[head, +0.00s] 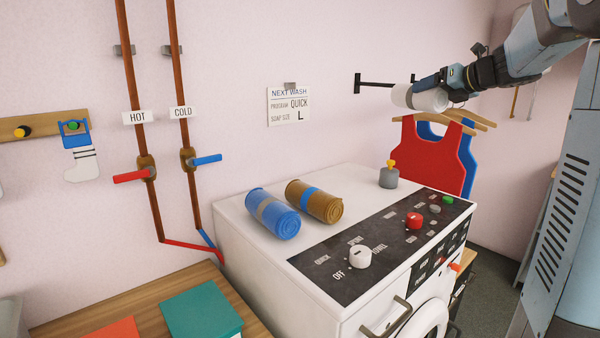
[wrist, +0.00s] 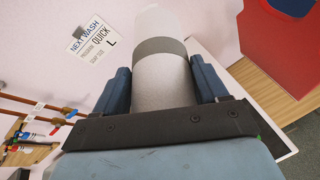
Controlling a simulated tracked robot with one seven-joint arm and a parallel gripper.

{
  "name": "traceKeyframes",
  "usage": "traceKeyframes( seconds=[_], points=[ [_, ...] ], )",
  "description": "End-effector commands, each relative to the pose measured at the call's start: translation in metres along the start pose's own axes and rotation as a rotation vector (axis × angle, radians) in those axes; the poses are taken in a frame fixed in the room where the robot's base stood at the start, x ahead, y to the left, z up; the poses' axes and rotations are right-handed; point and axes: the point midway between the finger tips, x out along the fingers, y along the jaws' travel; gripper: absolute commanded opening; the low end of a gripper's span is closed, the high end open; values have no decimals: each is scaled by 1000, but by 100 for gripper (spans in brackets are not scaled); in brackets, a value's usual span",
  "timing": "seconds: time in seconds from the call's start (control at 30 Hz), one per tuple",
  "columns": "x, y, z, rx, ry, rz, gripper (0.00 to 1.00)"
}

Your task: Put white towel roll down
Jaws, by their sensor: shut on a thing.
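The white towel roll (head: 421,98) has a grey band and is held in the air above the back right of the washing machine, in front of the hanging clothes. In the wrist view the white towel roll (wrist: 164,75) lies between both fingers. My gripper (head: 430,86) is shut on it; in the wrist view the gripper (wrist: 160,85) has one finger on each side of the roll. The white washing machine top (head: 330,188) is below and apart from the roll. The roll hides part of the wall rail behind it.
A blue towel roll (head: 273,214) and a brown towel roll (head: 314,201) lie side by side on the machine's left. A grey container with a yellow top (head: 388,175) stands at its back right. Red and blue garments (head: 430,150) hang behind. The top's back middle is bare.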

Motion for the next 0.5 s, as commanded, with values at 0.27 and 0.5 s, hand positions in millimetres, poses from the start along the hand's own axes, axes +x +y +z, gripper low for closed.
traceKeyframes(
  seconds=[0.27, 0.5],
  points=[
    [0, -2, 4, 2, -4, -7, 36],
    [0, -4, 5, 4, -5, -10, 36]
  ],
)
